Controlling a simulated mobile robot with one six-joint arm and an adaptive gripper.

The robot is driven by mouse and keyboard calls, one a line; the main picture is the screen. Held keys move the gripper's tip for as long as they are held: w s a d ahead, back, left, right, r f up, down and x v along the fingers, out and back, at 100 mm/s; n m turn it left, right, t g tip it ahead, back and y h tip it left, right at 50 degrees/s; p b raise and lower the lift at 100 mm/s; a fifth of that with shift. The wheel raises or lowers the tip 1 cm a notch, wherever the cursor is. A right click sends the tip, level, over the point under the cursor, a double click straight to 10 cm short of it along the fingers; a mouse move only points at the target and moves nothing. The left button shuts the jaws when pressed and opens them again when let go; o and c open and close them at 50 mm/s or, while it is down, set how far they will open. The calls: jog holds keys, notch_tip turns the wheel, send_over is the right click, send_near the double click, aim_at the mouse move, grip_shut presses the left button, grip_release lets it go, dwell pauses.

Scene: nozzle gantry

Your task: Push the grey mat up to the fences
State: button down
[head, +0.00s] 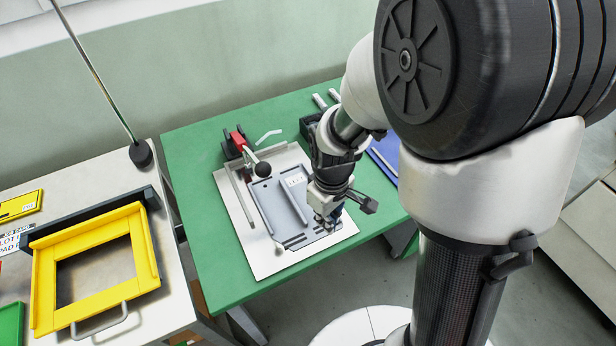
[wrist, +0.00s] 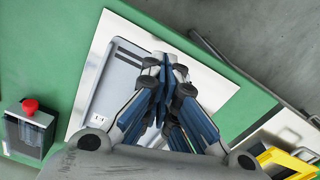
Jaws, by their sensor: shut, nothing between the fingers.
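The grey mat (head: 270,201) lies on a white plate (head: 233,208) on the green table, with a pale ridge or bar across it and a white label near its back edge. It also shows in the wrist view (wrist: 122,72), partly hidden by my fingers. A thin pale bar (head: 245,197), seemingly a fence, runs along the plate's left side, with a narrow strip of plate between it and the mat. My gripper (head: 326,222) is shut and empty, pointing down over the mat's right front part; it also shows in the wrist view (wrist: 166,72). Contact with the mat cannot be told.
A box with a red button (wrist: 29,122) stands beside the plate. A yellow frame (head: 144,255) lies on the left bench. The green table's left front (head: 208,250) is clear.

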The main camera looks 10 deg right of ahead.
aim_at(315, 237)
notch_tip(315, 237, down, 10)
jog(key=b, duration=0.3)
jog(key=shift+b, duration=0.4)
jog(key=w+a, duration=0.2)
jog(key=shift+w+r+b, duration=0.1)
jog(key=shift+w+b, duration=0.2)
jog(key=shift+w, duration=0.1)
jog(key=shift+w+a, duration=0.1)
jog(key=shift+w, duration=0.2)
jog(key=shift+r, duration=0.1)
jog(key=w+a, duration=0.2)
jog(key=w, duration=0.1)
jog(key=w+a+p, duration=0.1)
jog(key=w, duration=0.1)
jog(key=shift+w+a, duration=0.1)
jog(key=shift+a, duration=0.2)
